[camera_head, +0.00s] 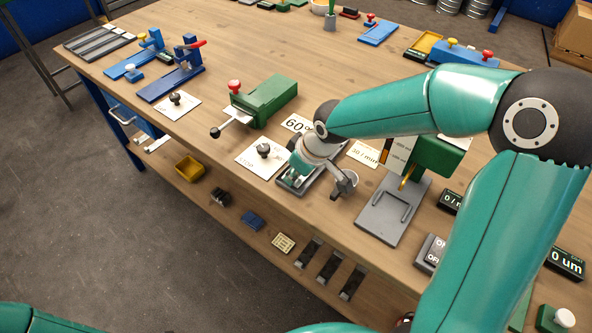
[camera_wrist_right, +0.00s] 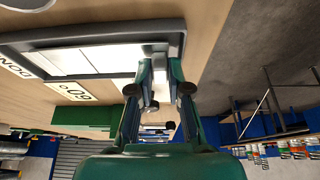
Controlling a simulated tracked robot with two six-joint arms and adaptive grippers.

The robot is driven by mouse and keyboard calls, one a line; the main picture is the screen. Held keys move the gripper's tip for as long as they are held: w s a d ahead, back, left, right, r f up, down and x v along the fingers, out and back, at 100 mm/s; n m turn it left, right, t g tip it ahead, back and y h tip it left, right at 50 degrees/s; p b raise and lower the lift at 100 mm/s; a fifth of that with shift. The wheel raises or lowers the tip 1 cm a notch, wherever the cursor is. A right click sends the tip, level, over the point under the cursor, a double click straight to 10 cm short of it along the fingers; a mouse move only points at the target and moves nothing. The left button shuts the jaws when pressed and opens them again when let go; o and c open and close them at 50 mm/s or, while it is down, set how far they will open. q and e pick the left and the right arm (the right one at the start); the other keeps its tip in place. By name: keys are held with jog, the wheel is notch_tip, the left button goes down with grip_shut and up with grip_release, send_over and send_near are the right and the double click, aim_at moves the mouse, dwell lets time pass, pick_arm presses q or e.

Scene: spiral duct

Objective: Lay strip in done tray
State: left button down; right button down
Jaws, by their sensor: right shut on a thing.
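The grey-rimmed tray (camera_head: 322,178) lies on the bench in the head view, mostly under my right gripper (camera_head: 296,176). In the right wrist view the tray (camera_wrist_right: 178,30) fills the top, with a card reading "DON" (camera_wrist_right: 12,66) beside it. My right gripper (camera_wrist_right: 160,68) points down at one end of the tray, its fingers shut on the pale metal strip (camera_wrist_right: 92,60). The strip looks flat and low inside the tray rim. I cannot tell whether it touches the tray floor. My left gripper is out of view.
A "60°" card (camera_head: 296,123) and a white card with a dark knob (camera_head: 256,160) lie close by. A green fixture (camera_head: 268,100) stands to the left. A grey plate with a green stand (camera_head: 394,212) is close on the right. The bench's front edge is near.

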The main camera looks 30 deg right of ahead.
jog(key=shift+f, duration=0.1)
jog(key=c, duration=1)
grip_release()
jog(key=shift+c, duration=0.2)
jog(key=shift+o, duration=0.4)
jog(key=o, duration=0.5)
jog(key=shift+r+p, duration=2.55)
jog(key=shift+r, duration=1)
jog(key=shift+s+f, duration=0.1)
